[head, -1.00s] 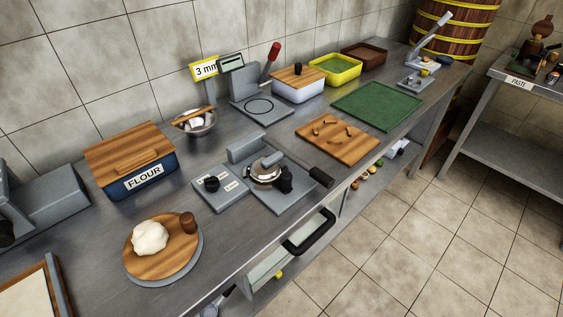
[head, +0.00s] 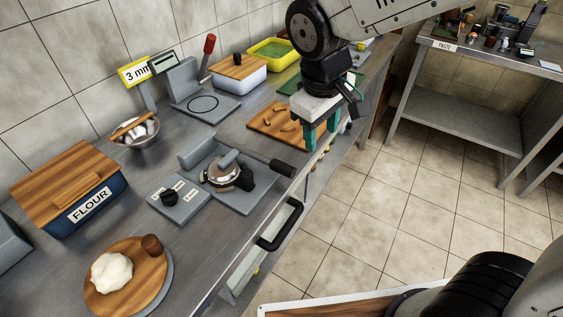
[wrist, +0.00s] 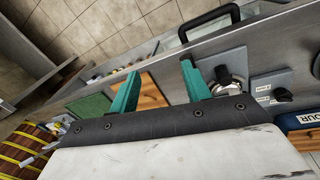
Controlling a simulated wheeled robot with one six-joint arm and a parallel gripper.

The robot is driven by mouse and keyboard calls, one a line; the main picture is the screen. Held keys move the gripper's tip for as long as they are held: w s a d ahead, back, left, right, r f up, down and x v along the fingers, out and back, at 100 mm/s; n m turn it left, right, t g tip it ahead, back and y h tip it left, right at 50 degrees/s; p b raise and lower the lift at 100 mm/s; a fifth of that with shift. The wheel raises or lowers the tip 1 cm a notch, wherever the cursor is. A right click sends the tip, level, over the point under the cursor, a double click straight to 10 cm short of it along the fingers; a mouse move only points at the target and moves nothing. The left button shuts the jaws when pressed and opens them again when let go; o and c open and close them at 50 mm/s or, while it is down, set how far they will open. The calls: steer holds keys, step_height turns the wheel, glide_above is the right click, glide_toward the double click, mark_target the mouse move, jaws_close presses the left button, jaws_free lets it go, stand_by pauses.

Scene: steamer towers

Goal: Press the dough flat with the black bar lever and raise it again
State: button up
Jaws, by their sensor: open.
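The press (head: 222,176) with the black bar lever stands on a grey base in the middle of the counter. Its lever points right and ends in a black grip (head: 282,168). A white dough lump (head: 111,272) sits on a round wooden board (head: 133,302) at lower left. My gripper (head: 321,140) is open and empty, with teal fingers, right of and apart from the lever, near the counter's front edge. In the wrist view, my gripper (wrist: 160,67) is left of the press (wrist: 230,85).
A wooden board with small pieces (head: 270,122) is behind my gripper. A black drawer handle (head: 281,226) juts out below the lever. A flour box (head: 70,190), a bowl (head: 136,131) and a red-handled device (head: 204,90) stand nearby.

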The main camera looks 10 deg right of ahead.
mark_target(283, 165)
steer(key=w+a+f+n, duration=0.25)
steer(key=a+f, duration=0.25)
steer(key=a, duration=0.3)
steer(key=f, duration=0.5)
steer(key=w+d+f, duration=0.1)
steer(key=f, duration=0.1)
steer(key=shift+f, duration=0.25)
jaws_close()
steer(key=shift+r, duration=0.1)
